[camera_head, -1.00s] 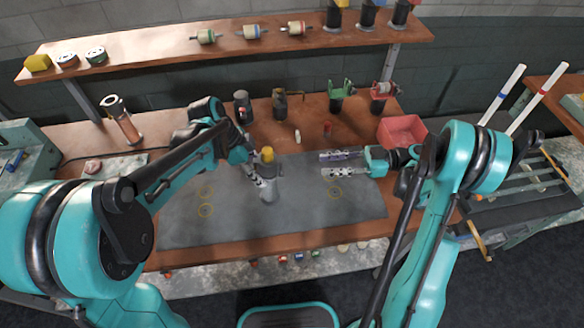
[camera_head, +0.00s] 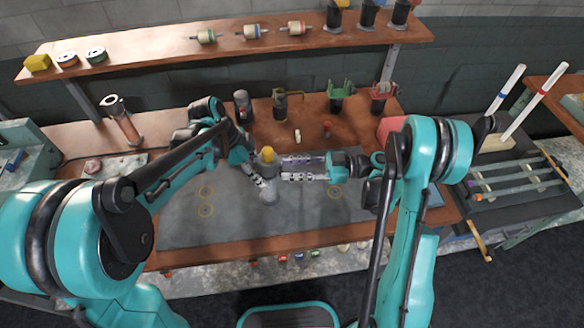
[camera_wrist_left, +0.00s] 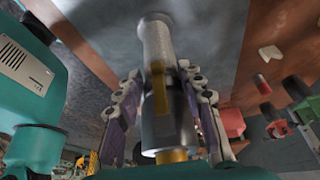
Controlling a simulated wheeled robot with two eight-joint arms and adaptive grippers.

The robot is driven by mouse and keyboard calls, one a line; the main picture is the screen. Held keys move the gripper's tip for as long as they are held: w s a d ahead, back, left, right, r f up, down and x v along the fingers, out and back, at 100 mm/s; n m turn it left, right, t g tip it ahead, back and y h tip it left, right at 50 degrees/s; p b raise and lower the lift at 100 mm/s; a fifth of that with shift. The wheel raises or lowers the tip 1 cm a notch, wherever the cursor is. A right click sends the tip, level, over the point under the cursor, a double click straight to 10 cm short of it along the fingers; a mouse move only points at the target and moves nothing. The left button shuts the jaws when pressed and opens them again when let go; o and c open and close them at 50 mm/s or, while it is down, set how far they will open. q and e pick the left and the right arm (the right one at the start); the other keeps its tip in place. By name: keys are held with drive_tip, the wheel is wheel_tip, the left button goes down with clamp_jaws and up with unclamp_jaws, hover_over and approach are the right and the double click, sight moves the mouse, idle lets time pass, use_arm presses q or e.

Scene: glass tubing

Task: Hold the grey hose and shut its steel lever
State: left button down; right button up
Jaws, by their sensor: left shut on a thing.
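A grey upright cylindrical piece with a yellow top (camera_head: 269,186), which I take for the grey hose, stands on the dark mat. My left gripper (camera_head: 258,177) is shut on it from the left. In the left wrist view the grey hose (camera_wrist_left: 157,45) lies between the fingers of my left gripper (camera_wrist_left: 160,72), with a yellowish strip along its side. I cannot tell whether that strip is the steel lever. My right gripper (camera_head: 284,169) is open, its two fingers apart and pointing left, with the tips close to the hose's right side. Whether they touch it is unclear.
The dark mat (camera_head: 220,225) is mostly clear in front. Behind stand a grey-topped fitting (camera_head: 242,106), a brownish one (camera_head: 287,103), a green one (camera_head: 340,95) and a red one (camera_head: 381,98). A pink bin (camera_head: 390,127) is partly hidden by my right arm.

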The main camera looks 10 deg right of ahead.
clamp_jaws()
unclamp_jaws()
drive_tip(key=d, duration=1.2)
drive_tip(key=shift+s, duration=0.35)
